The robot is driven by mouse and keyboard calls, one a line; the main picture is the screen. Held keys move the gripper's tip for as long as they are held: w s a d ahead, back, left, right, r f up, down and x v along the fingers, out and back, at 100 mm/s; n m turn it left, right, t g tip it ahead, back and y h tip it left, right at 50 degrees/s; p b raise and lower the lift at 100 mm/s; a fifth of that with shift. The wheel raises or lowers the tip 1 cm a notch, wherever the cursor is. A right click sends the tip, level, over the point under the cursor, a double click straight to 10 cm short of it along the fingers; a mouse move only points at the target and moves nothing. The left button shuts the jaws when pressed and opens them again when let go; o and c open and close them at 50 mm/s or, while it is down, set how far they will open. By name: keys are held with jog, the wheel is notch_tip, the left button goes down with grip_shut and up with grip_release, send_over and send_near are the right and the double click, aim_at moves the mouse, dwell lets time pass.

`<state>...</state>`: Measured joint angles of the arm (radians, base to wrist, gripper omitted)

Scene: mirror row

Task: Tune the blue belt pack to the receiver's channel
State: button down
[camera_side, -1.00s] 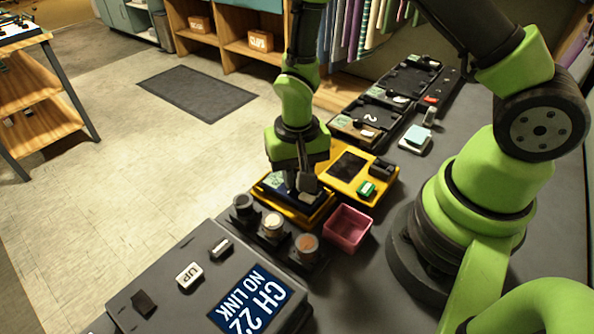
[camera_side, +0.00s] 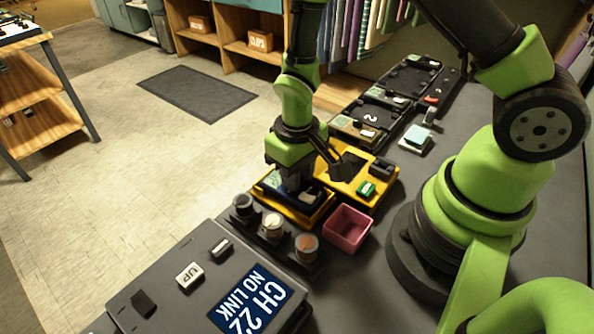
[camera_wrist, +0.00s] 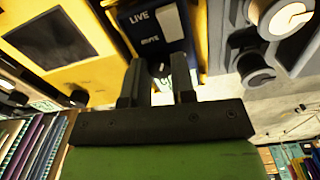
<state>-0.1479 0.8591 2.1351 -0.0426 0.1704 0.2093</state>
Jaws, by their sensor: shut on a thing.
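The dark blue belt pack (camera_side: 311,195) lies in a yellow cradle (camera_side: 302,218) in the side view. In the wrist view the pack (camera_wrist: 150,42) shows a "LIVE" mark, a second small mark and a pale label. My gripper (camera_side: 290,193) points down over the pack. In the wrist view my gripper (camera_wrist: 160,70) is shut on a small dark knob at the pack's edge; the fingers hide most of it. The grey receiver (camera_side: 160,260) is at the lower left. Its screen (camera_side: 250,300) reads "CH 22" and "NO LINK", its last digit partly cut off.
Three round-topped pieces (camera_side: 273,224) stand in a dark rack between cradle and receiver. A pink bin (camera_side: 347,229) is to the right. Dark trays (camera_side: 380,115) continue towards the back.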

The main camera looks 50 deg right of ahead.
jog(key=c, duration=0.9)
grip_release()
jog(key=shift+c, duration=0.2)
notch_tip(320, 180, up, 10)
